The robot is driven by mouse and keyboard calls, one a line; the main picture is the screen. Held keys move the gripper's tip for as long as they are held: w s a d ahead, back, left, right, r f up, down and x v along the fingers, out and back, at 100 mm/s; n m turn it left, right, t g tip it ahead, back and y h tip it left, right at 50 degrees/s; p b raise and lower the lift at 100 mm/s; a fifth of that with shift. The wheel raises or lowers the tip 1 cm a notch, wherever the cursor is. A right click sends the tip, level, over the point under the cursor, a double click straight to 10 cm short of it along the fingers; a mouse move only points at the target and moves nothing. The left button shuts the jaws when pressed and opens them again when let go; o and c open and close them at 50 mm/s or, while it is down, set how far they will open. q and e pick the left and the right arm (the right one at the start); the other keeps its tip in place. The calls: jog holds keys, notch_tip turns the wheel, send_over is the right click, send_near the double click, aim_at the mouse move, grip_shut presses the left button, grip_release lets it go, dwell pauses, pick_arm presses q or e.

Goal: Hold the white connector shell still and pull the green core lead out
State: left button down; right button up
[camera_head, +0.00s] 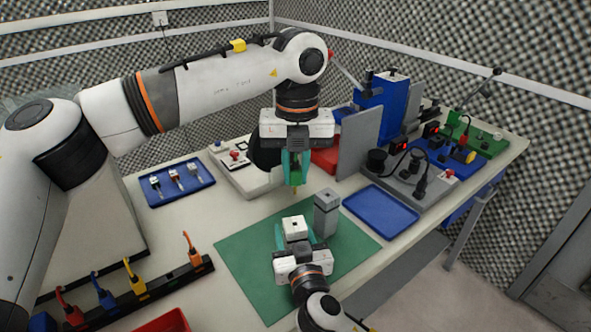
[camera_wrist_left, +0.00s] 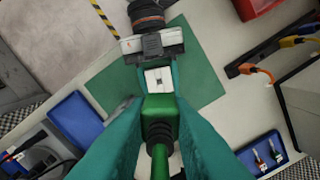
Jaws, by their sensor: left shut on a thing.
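The white connector shell (camera_head: 294,226) is above the green mat, with a small dark opening in its top. My right gripper (camera_head: 296,238) has its teal fingers on both sides of the shell and is shut on it. The shell also shows in the left wrist view (camera_wrist_left: 158,79). My left gripper (camera_head: 296,170) is above the shell, shut on the green core lead (camera_head: 295,176). Its green body (camera_wrist_left: 159,112) and ribbed sleeve lie between the teal fingers in the left wrist view. In the head view the lead's tip is above the shell, with a gap between them.
A grey block (camera_head: 326,214) stands right of the shell on the green mat (camera_head: 249,262). An empty blue tray (camera_head: 381,212) lies farther right. A blue tray with small connectors (camera_head: 176,183) is at left. A black rail with coloured leads (camera_head: 140,300) lies at front left.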

jog(key=shift+o, duration=1.1)
